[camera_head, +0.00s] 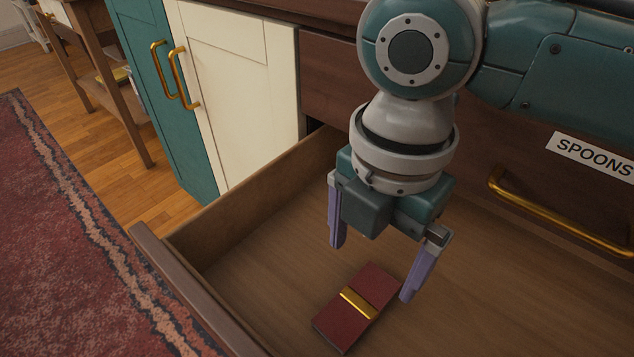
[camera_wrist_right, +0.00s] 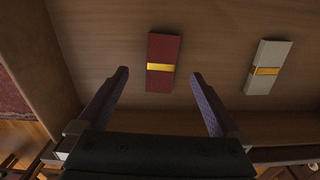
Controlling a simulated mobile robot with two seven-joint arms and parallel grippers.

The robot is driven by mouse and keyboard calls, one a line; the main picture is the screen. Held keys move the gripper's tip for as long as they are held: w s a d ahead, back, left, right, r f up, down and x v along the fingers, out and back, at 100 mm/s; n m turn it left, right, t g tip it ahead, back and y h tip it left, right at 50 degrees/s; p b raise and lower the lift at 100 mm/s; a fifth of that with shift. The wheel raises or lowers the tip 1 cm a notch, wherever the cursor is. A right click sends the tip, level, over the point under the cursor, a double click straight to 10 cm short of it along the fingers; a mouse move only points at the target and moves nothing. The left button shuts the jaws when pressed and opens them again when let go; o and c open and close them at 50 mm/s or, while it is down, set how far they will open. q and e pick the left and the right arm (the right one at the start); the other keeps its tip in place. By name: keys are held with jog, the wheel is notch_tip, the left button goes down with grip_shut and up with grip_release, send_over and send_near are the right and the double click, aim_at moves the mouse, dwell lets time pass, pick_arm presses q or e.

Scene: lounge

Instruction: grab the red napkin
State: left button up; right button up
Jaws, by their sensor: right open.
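The red napkin (camera_head: 370,284) is a folded dark red rectangle with a gold band. It lies flat on the bottom of the open drawer (camera_head: 255,262). My right gripper (camera_head: 372,268) is open and empty, pointing down into the drawer just above and behind the napkin. In the right wrist view the red napkin (camera_wrist_right: 163,62) shows ahead of and between the two purple fingers (camera_wrist_right: 160,82), apart from them. My left gripper is not in view.
A white napkin (camera_wrist_right: 267,67) with a gold band lies to the right in the right wrist view. The drawer's wooden walls (camera_head: 245,190) surround the space. A drawer labelled SPOONS (camera_head: 592,153) with a gold handle (camera_head: 560,217) is at right. Cabinets (camera_head: 235,85) stand behind.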

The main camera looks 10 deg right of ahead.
aim_at(365, 294)
jog(key=f+b, duration=0.1)
jog(key=f, duration=0.1)
jog(key=f+b, duration=0.1)
jog(key=f, duration=0.1)
jog(key=f+b, duration=0.1)
jog(key=f, duration=0.2)
jog(key=shift+s+b, duration=0.25)
jog(key=shift+b, duration=0.1)
jog(key=shift+r, duration=0.1)
jog(key=c, duration=1.4)
